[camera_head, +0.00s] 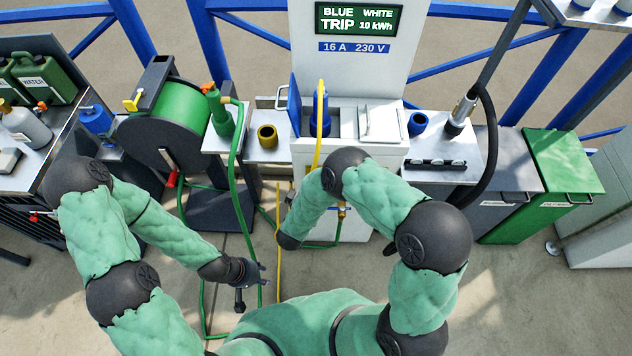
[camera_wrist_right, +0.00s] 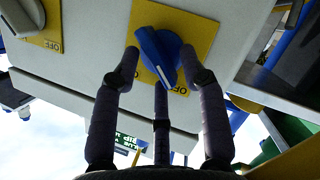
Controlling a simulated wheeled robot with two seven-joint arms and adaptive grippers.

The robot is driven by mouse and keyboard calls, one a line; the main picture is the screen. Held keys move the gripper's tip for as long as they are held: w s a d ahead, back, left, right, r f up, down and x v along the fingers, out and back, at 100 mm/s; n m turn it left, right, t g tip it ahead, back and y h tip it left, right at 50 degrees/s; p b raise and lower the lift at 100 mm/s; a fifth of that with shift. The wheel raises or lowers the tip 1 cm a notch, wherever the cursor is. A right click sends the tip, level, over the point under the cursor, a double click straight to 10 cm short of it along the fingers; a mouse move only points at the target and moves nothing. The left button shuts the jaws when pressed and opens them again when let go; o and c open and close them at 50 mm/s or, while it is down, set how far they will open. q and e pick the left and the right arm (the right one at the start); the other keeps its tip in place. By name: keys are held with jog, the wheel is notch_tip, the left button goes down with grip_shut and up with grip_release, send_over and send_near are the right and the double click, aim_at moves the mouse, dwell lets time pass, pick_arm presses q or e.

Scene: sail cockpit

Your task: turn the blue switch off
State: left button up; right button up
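The blue switch (camera_wrist_right: 158,52) is a blue knob on a yellow plate (camera_wrist_right: 200,32), in the right wrist view. A white line marks its lower end, near a partly covered OFF label. My right gripper (camera_wrist_right: 158,68) has its fingers spread, with fingertips on either side of the knob and a third finger below it. I cannot tell whether they touch it. In the head view my right arm hides the switch and the right gripper. My left gripper (camera_head: 252,277) hangs low at the left, empty, with its fingers apart.
The pedestal display (camera_head: 359,19) reads BLUE TRIP, WHITE 10 kWh. A second yellow plate with a pale knob (camera_wrist_right: 20,15) sits beside the blue switch. A green hose (camera_head: 237,160) and a yellow cable (camera_head: 319,120) hang near my arms. A hose reel (camera_head: 165,125) stands left.

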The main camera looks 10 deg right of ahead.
jog(key=shift+s, duration=0.1)
jog(key=v, duration=1.2)
dwell(0.5)
notch_tip(320, 180, down, 9)
jog(key=w+m+g+y, duration=0.1)
jog(key=m+g+y, duration=0.2)
jog(key=g+y, duration=0.3)
jog(key=s+d+f+m+g+y, duration=0.2)
jog(key=s+g+y, duration=0.4)
jog(key=s, duration=0.8)
jog(key=shift+s+d+f+m, duration=0.15)
jog(key=shift+s+f+m, duration=0.05)
jog(key=shift+s+m, duration=0.1)
